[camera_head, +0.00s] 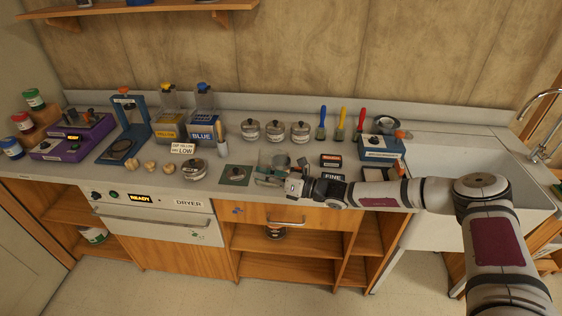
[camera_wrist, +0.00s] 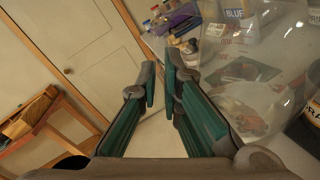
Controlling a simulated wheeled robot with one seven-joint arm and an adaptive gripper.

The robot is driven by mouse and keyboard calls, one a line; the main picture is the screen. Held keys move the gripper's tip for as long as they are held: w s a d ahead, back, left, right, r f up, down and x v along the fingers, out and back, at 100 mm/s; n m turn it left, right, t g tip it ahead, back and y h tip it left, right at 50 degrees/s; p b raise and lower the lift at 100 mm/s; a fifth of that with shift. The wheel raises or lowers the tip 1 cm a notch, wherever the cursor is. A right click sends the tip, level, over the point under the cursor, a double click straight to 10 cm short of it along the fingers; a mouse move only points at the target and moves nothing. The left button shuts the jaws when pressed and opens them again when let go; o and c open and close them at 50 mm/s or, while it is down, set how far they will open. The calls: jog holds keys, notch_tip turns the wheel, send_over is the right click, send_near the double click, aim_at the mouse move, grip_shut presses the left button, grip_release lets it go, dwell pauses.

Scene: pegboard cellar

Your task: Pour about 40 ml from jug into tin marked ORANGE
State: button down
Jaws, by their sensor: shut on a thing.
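The clear jug (camera_head: 281,162) is near the counter's front edge, right of the green mat, with my gripper (camera_head: 285,181) at it. In the wrist view the jug's see-through wall (camera_wrist: 262,85) fills the right side. My gripper (camera_wrist: 157,84) is shut on the jug; the exact hold between the fingers is hard to make out. A dark round container (camera_wrist: 308,128) with a pale, orange-edged label is cut off at the right edge; its lettering is only partly visible. Several lidded metal tins stand on the counter, one (camera_head: 300,131) behind the jug; I cannot read ORANGE on any in the head view.
A dark box (camera_head: 331,160) lies to the right. A blue scale-like device (camera_head: 380,148) stands beside the sink (camera_head: 455,165). Yellow and BLUE bins (camera_head: 203,125) stand behind.

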dwell(0.4)
notch_tip(320, 180, down, 9)
jog(key=s+n, duration=0.2)
jog(key=n, duration=0.4)
